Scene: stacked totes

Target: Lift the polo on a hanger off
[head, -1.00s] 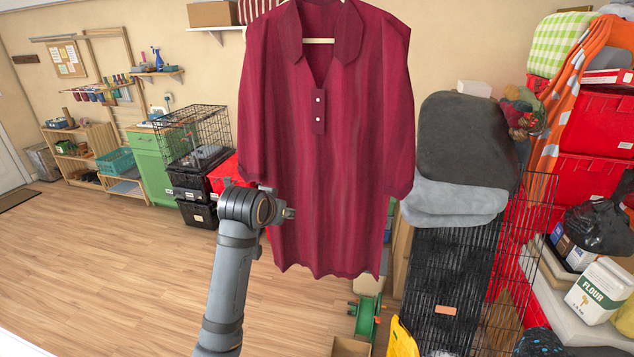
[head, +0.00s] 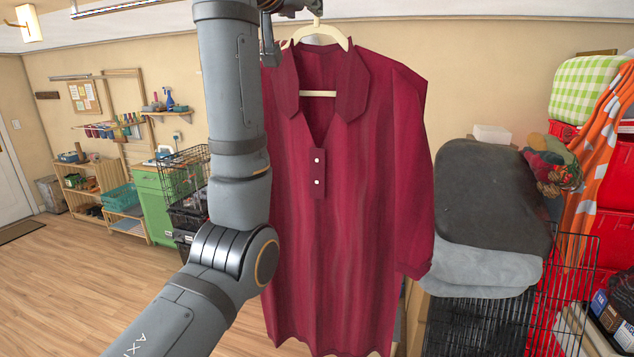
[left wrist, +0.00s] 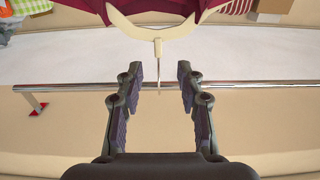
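The dark red polo (head: 345,240) hangs upright on a cream hanger (head: 335,36) in the middle of the head view. Its lower edge runs to the bottom of the picture. In the left wrist view the hanger (left wrist: 130,30) is at the top, and its thin hook points down across a metal rail (left wrist: 250,86). My left gripper (left wrist: 160,78) is open, with its fingers on either side of the hook and a gap on both sides. In the head view, my left gripper (head: 290,8) is partly cut off at the top edge. My right gripper is not in view.
Folded grey blankets (head: 490,205) stand on a black wire crate (head: 475,325) right of the polo. Red totes (head: 612,225) and an orange cloth are at the far right. A green cabinet (head: 152,205) stands at left. The wooden floor at left is clear.

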